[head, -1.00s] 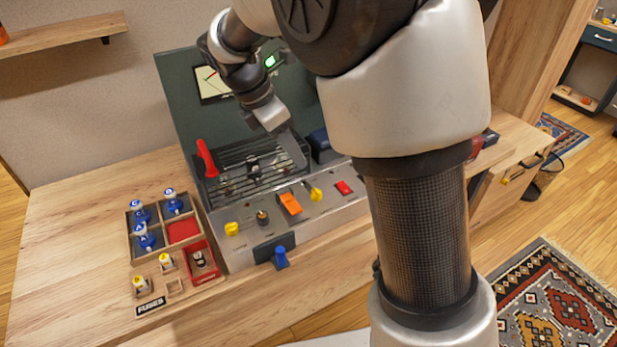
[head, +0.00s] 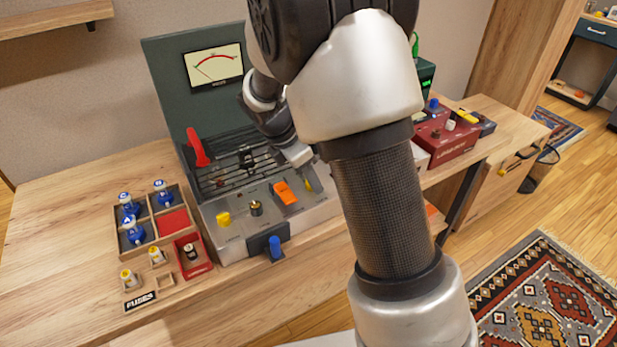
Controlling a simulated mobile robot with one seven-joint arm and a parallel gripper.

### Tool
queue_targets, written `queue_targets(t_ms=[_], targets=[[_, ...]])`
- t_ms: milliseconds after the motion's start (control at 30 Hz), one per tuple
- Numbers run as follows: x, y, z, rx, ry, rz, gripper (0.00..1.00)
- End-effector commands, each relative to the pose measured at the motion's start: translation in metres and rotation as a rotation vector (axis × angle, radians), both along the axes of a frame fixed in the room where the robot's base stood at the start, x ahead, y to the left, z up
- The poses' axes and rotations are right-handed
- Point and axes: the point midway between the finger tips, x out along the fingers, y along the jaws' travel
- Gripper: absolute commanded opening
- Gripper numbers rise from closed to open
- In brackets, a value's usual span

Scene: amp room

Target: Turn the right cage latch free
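The amp's black barred cage (head: 225,178) lies in front of an upright dark green panel. Two yellow latches sit on the grey front plate below it. The left yellow latch (head: 223,219) is in plain view. The right yellow latch (head: 308,181) is partly covered by my arm and gripper. My gripper (head: 302,163) points down right at this latch. Whether it touches the latch, and whether its fingers are open or shut, I cannot tell.
A red lever (head: 198,148) stands at the cage's left. An orange switch (head: 285,193), a dark knob (head: 256,207) and a blue knob (head: 275,246) are near the latches. A fuse tray (head: 121,250) stands left.

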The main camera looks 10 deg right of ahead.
Motion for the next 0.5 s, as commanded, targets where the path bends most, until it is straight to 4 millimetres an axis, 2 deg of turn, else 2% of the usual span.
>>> queue_targets(t_ms=[167, 400, 500], targets=[[-0.0001, 0.0000, 0.0002, 0.000, 0.000, 0.000, 0.41], [-0.0002, 0.0002, 0.0003, 0.000, 0.000, 0.000, 0.00], [-0.0001, 0.0003, 0.0005, 0.000, 0.001, -0.001, 0.01]])
